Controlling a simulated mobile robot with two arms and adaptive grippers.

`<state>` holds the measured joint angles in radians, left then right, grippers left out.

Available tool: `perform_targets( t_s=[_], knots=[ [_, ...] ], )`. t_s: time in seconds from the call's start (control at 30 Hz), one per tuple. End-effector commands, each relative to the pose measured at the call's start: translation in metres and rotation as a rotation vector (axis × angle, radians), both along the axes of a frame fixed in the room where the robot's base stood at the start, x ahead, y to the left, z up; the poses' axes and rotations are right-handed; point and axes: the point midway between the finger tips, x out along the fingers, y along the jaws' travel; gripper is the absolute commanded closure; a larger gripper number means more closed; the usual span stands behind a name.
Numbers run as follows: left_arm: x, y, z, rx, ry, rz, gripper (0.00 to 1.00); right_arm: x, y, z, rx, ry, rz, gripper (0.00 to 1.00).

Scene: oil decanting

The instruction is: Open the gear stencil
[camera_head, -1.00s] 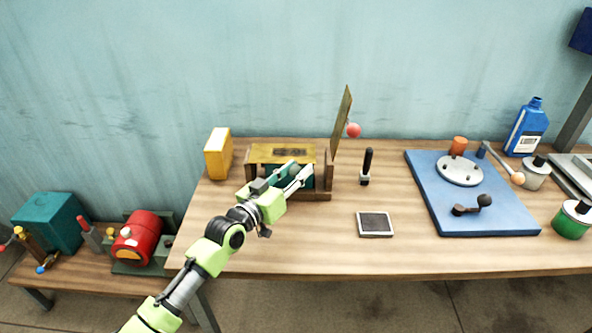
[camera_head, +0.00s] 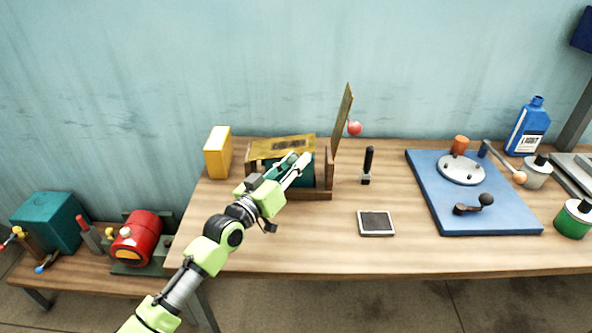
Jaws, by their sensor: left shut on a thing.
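A brass stencil plate (camera_head: 281,146) lies over a wooden box (camera_head: 325,194) with a teal block (camera_head: 305,181) inside. The plate is tilted, its right end raised off the box; its cut-out pattern is too small to read as a gear. My left gripper (camera_head: 296,160) is at the plate's front edge, shut on what appears to be the plate's handle, mostly hidden between the fingers. A second brass plate (camera_head: 342,118) with a red ball knob (camera_head: 354,128) stands nearly upright at the box's right side. My right gripper is not in view.
A yellow block (camera_head: 218,152) stands left of the box. A black-handled stamp (camera_head: 367,164) and an ink pad (camera_head: 376,223) are to the right. A blue board (camera_head: 510,217) with fittings lies farther right. The front-left of the table is clear.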

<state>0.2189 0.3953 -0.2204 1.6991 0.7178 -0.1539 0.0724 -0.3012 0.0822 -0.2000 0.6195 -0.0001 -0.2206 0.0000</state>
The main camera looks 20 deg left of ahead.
Motion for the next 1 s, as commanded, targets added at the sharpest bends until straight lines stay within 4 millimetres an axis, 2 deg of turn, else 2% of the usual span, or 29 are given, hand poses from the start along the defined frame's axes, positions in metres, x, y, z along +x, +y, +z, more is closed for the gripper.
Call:
perform_targets(
  t_s=[0.5, 1.0],
  knots=[
    [-0.009, 0.031, 0.058, -0.467, -0.138, 0.001, 1.00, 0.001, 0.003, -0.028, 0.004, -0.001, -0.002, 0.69],
    [-0.024, 0.083, 0.094, -0.915, -0.267, 0.001, 1.00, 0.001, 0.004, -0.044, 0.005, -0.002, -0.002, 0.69]
  ],
)
